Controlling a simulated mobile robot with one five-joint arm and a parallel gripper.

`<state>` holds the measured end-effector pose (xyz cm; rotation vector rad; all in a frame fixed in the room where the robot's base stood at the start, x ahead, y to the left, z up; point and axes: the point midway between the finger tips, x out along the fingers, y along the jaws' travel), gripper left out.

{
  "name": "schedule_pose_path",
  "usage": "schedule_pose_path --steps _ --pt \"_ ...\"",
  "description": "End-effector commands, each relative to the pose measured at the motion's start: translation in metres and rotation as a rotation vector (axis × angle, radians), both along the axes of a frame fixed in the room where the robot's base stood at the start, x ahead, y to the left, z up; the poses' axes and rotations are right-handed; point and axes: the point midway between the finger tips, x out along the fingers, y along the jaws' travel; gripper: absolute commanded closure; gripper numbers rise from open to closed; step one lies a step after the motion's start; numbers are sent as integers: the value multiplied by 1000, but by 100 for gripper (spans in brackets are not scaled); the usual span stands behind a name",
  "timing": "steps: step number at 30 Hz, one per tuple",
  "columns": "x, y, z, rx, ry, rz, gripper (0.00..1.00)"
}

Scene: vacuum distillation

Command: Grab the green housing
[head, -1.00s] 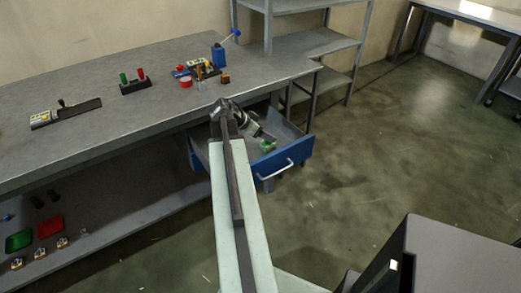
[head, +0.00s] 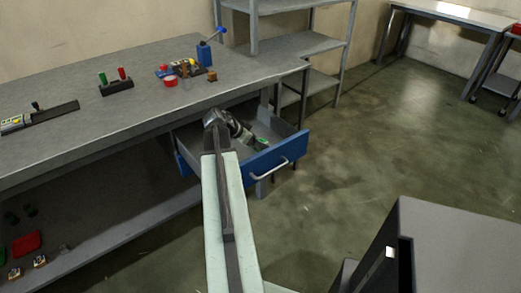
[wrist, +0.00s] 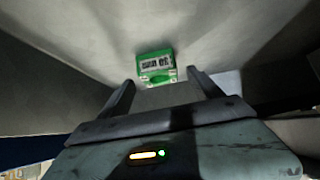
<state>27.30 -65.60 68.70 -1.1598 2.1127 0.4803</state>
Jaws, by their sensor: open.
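The green housing (wrist: 156,68) lies on the grey floor of the open drawer, with a white label on its face. In the wrist view it sits just beyond and between the fingertips of my gripper (wrist: 158,84), apart from both fingers. My gripper (head: 252,140) reaches down into that drawer, beside the housing. Its fingers are apart with nothing between them. The fingers are hard to make out in the head view.
The drawer walls enclose my gripper closely. Grey shelves (head: 290,51) stand behind.

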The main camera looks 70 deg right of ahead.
Motion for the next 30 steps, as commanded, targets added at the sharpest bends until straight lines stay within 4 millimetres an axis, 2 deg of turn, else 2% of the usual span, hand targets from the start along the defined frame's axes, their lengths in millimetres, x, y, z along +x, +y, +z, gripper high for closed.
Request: schedule_pose_path --steps 1,3,10,18,26,30 --pt "-3 -7 -16 0 -1 -2 25" --pt "-8 -13 -21 0 0 -1 25" --pt "-9 -15 -17 0 0 0 25" --pt "-10 -15 -17 0 0 -1 100" --pt "-10 -15 -16 0 0 -1 100" --pt "-10 -15 -5 0 0 -1 100"
